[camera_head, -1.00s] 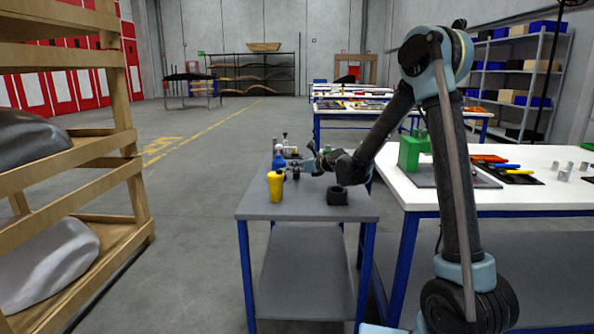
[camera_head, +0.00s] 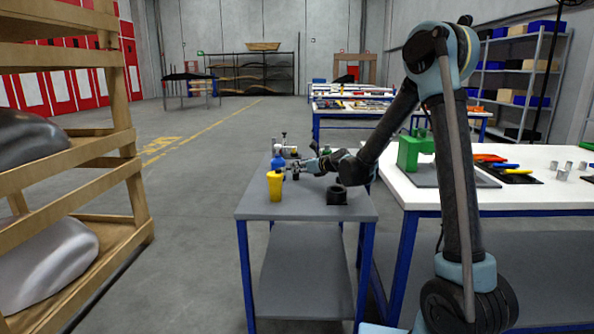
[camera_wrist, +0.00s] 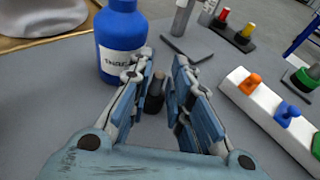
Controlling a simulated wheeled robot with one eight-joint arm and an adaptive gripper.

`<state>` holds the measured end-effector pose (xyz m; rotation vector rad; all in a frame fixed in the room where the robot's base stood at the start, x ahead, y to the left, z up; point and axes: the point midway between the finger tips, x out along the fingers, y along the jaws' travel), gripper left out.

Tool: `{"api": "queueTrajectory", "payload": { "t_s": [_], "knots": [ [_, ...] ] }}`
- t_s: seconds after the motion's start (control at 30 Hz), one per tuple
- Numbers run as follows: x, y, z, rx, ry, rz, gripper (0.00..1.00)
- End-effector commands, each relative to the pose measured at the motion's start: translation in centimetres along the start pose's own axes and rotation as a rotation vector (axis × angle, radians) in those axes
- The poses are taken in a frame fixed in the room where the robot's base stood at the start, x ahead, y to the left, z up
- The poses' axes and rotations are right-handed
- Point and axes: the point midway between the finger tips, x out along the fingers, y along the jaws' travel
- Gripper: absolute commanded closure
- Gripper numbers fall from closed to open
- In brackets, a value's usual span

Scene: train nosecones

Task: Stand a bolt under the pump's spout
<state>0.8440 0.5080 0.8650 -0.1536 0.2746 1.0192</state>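The blue bottle (camera_wrist: 122,45) with a white label stands on the grey table top, beyond my left finger in the wrist view. Its top is cut off there, so the pump's spout is hidden. It shows small in the head view (camera_head: 279,162). A dark bolt-like piece (camera_wrist: 154,95) stands upright between the fingers of my gripper (camera_wrist: 164,72), closer to the left finger. The fingers are apart, with a gap at the right of the piece. My gripper is low over the table in the head view (camera_head: 290,168).
A yellow cup (camera_head: 275,187) and a black ring-shaped block (camera_head: 336,195) stand near the table's front. A white holder (camera_wrist: 270,115) with coloured pieces lies at right in the wrist view. A black rack (camera_wrist: 230,38) and a grey post (camera_wrist: 183,18) stand behind.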

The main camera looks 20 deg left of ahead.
Motion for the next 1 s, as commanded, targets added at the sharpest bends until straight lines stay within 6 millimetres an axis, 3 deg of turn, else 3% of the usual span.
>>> {"api": "queueTrajectory", "payload": {
  "t_s": [0.3,0.53,0.73,1.0],
  "knots": [
    [-5.4,0.0,0.0,0.000,0.000,-0.001,0.82],
    [-8.5,0.1,0.0,0.000,0.000,0.000,0.82],
    [-9.9,0.0,0.0,-0.001,0.000,0.000,0.82],
    [-10.2,0.1,0.0,-0.001,0.000,0.001,0.82]
  ]
}}
